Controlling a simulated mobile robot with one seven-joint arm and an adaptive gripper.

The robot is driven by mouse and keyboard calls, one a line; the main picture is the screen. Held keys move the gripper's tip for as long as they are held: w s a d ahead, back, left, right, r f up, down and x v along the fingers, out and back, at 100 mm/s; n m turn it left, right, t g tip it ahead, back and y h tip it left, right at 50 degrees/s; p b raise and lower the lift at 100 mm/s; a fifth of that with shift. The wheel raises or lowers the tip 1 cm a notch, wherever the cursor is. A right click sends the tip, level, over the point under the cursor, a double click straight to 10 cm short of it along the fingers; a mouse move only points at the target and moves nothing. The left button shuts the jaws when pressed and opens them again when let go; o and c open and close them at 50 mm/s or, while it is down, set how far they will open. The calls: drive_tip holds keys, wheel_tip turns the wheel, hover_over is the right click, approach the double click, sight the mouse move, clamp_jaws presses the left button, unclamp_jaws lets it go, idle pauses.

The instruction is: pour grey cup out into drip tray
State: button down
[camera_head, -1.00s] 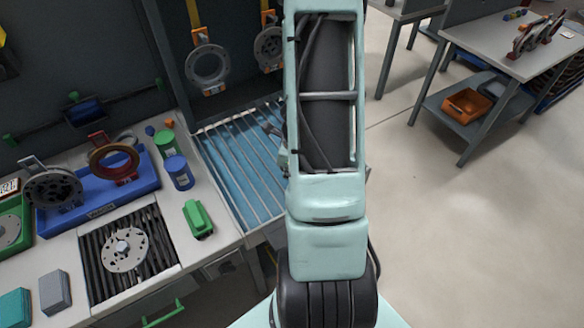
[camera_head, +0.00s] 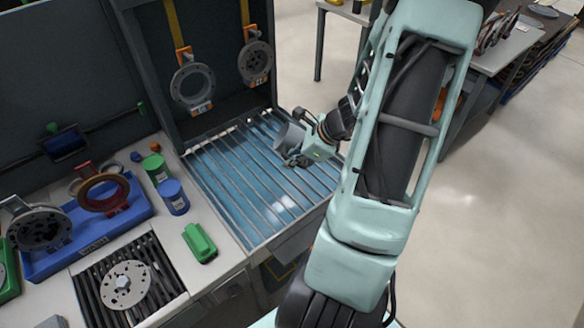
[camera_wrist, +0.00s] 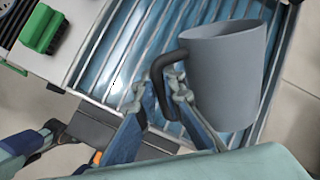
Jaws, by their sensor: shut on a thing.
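The grey cup (camera_wrist: 222,75) shows large in the wrist view, with its dark handle (camera_wrist: 166,85) towards my gripper. My gripper (camera_wrist: 172,82) is shut on that handle. The cup looks roughly upright, slightly tilted, and its inside is hidden in the wrist view. The drip tray (camera_head: 232,190), blue under a grate of metal bars, lies below and behind the cup in the wrist view. In the head view my gripper (camera_head: 296,155) and the small grey cup (camera_head: 288,138) are over the tray's right part. Whether the cup holds anything cannot be seen.
A green block (camera_head: 199,243), a blue canister (camera_head: 173,197) and a green canister (camera_head: 156,168) stand on the bench left of the tray. Ringed parts hang on yellow straps (camera_head: 177,25) behind it. A blue bin (camera_head: 62,258) with round parts is further left.

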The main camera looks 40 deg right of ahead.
sight(304, 165)
drive_tip(key=shift+s+d+r+t+y+b, duration=0.1)
drive_tip(key=shift+s+d+t+y+b, duration=0.15)
drive_tip(key=shift+d+t+y+b, duration=0.25)
drive_tip(key=s+d+t+y+b, duration=0.1)
drive_tip(key=r+t+y+b, duration=0.1)
drive_tip(key=t, duration=0.1)
drive_tip(key=shift+s+d+r+m+y, duration=0.2)
drive_tip(key=shift+s+d+m+y, duration=0.1)
drive_tip(key=shift+s+d+y, duration=0.1)
drive_tip(key=shift+s+d+r+m+t+y+b, duration=0.25)
drive_tip(key=shift+s+d+t+y+b, duration=0.45)
drive_tip(key=shift+t+y+b, duration=0.35)
drive_tip(key=shift+s+d+r+m+t+y+b, duration=0.15)
drive_tip(key=shift+s+d+r+t+y+b, duration=0.15)
drive_tip(key=shift+s+d+t+y+b, duration=0.75)
drive_tip(key=shift+w+a, duration=0.4)
drive_tip(key=shift+a, duration=0.05)
